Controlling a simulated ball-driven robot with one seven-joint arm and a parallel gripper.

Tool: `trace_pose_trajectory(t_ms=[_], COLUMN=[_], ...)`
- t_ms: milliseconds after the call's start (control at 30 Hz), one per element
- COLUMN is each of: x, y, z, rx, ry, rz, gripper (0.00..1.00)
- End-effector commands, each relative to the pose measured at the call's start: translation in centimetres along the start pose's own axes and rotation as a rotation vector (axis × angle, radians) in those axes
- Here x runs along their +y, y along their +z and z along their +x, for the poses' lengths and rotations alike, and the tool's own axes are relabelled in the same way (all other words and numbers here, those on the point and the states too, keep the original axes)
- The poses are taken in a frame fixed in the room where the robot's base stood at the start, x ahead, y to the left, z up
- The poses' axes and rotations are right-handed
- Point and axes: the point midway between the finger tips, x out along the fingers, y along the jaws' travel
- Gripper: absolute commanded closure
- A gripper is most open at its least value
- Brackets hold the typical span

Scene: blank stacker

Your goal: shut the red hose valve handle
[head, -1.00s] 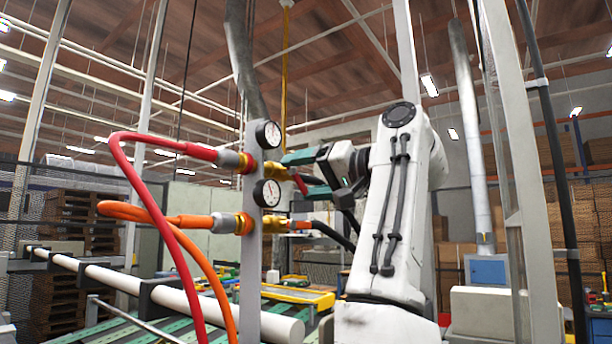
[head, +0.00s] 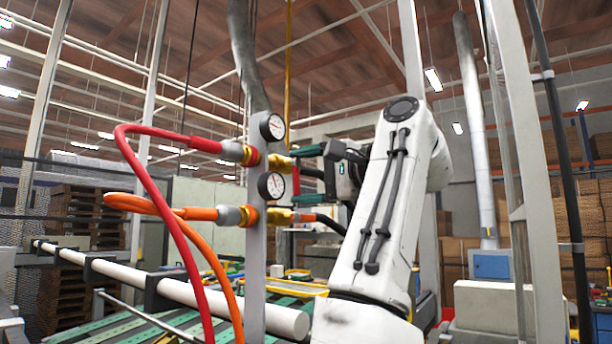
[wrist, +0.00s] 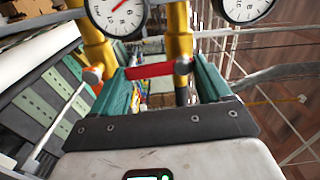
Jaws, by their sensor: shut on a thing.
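The red valve handle (head: 296,180) sits beside the upper brass valve (head: 281,164), on the right side of the grey panel (head: 256,240). It points roughly downward in the head view. In the wrist view the red handle (wrist: 150,70) lies crosswise between my two teal fingers, with a grey pivot at its right end. My gripper (head: 308,174) is shut on the handle, one finger above and one below it in the head view; it also shows in the wrist view (wrist: 163,82). The arm partly hides the gripper's body.
Two gauges (head: 271,186) stand on the panel's face. A red hose (head: 150,185) and an orange hose (head: 207,265) loop out to the left. A lower brass valve (head: 280,216) with a dark hose sits under my gripper.

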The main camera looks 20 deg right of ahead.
Motion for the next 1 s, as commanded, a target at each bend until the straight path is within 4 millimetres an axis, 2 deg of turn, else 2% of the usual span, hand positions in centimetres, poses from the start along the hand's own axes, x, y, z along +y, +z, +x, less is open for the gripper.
trace_pose_trajectory(t_ms=[300, 700, 733, 933, 1000], x=[0.14, 0.20, 0.20, 0.16, 0.14], y=[0.05, 0.07, 0.07, 0.11, 0.13], z=[-0.07, -0.06, -0.06, -0.04, -0.03], rx=[0.003, 0.002, 0.002, 0.001, 0.001], ry=[0.001, 0.002, 0.002, 0.001, 0.001], rz=[0.074, 0.082, 0.082, 0.080, 0.079], gripper=[0.53, 0.53, 0.21, 0.02, 0.00])
